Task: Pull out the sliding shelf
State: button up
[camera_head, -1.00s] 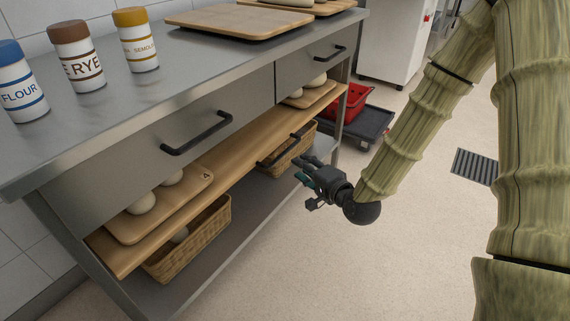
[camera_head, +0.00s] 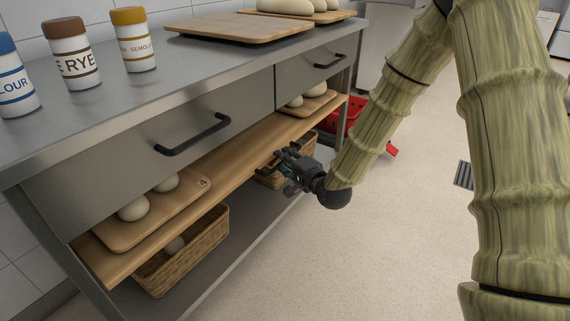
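The sliding shelf (camera_head: 228,165) is a long wooden board under the drawers of a steel bench. It carries dough boards, and a dark bar handle (camera_head: 263,167) is on its front edge, partly hidden by my gripper. My gripper (camera_head: 279,167) is at this handle, with its fingers pointing left towards the shelf edge. The fingers look spread apart. Whether they touch the handle or stand around it cannot be told.
Two drawers with black handles (camera_head: 192,135) (camera_head: 328,62) sit above the shelf. A wicker basket (camera_head: 185,255) stands on the lower steel shelf (camera_head: 240,222), another behind my gripper. A red crate (camera_head: 352,112) is beyond the bench.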

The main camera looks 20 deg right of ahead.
jog(key=shift+w+a, duration=0.1)
jog(key=shift+w, duration=0.1)
grip_shut()
